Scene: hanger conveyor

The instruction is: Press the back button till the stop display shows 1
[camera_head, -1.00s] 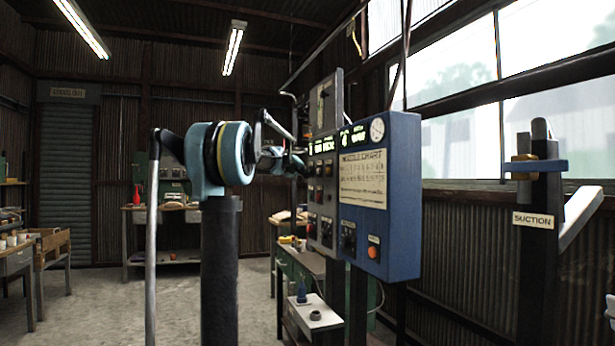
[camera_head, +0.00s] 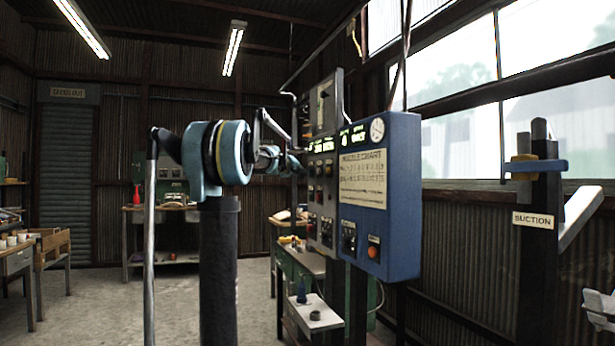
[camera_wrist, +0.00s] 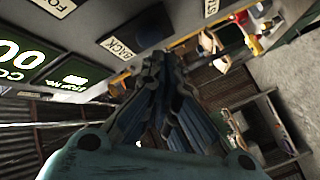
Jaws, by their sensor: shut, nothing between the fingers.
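The control box (camera_head: 404,200) has a blue side, with a column of small buttons on its grey face and lit green displays (camera_head: 324,146) along the top. The display digits are too small to read here. In the wrist view the panel appears tilted, with a BACK label (camera_wrist: 122,46) and part of another label starting FO (camera_wrist: 150,17). Green displays (camera_wrist: 22,62) show at left, one with zeros; the stop number is not legible. My gripper (camera_head: 292,162) is shut and empty beside the panel face. Its fingers (camera_wrist: 160,75) point toward the BACK label; contact cannot be told.
A dark post with a SUCTION sign (camera_head: 536,219) stands at right, with white pieces (camera_head: 600,310) near the lower right edge.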

